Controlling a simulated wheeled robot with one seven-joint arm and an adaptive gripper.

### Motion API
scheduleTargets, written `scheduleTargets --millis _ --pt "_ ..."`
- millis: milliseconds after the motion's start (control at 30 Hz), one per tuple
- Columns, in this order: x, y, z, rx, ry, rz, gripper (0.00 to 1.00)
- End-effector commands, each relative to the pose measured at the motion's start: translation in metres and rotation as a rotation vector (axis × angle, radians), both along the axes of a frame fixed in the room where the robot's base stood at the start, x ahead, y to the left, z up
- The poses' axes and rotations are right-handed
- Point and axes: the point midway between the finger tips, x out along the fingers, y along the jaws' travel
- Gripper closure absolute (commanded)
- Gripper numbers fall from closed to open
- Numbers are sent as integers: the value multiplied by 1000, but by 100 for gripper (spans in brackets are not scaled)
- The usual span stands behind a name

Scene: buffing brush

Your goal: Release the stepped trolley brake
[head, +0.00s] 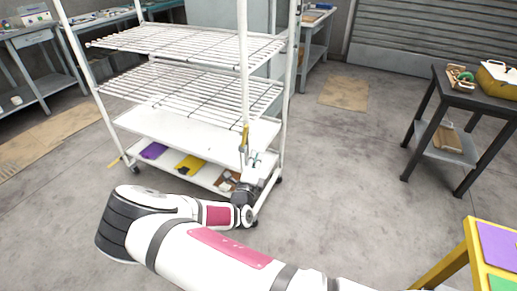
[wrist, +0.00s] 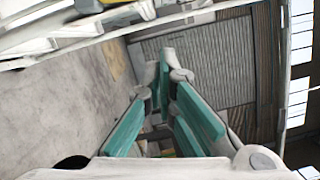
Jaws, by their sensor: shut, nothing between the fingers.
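A white trolley (head: 196,113) with wire upper shelves and solid lower shelves stands on the floor left of centre. A black caster (head: 278,180) shows at its right rear corner. I cannot make out a brake pedal; my arm covers much of the near right corner. My gripper (head: 254,160) is by the trolley's right end, low down near the bottom shelf. In the wrist view its teal fingers (wrist: 168,72) come together at the tips with nothing seen between them. I cannot tell whether it touches the trolley.
Purple (head: 153,150) and yellow (head: 190,164) items lie on the bottom shelf. A yellow piece (head: 245,138) is on the near right post. A dark side table (head: 453,95) stands at right, a yellow-framed stand (head: 470,240) at lower right. The floor between is clear.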

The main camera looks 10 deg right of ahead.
Motion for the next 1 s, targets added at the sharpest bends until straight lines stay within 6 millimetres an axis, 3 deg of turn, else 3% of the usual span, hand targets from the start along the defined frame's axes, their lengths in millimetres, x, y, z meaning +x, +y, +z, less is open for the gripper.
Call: scheduleTargets --millis 233,767,867,1000 --pt "-19 8 -1 0 0 0 100" --pt "-20 8 0 5 -2 -4 100" --pt "-22 0 10 47 -23 -39 100" --pt "-30 -28 45 210 -103 -173 100"
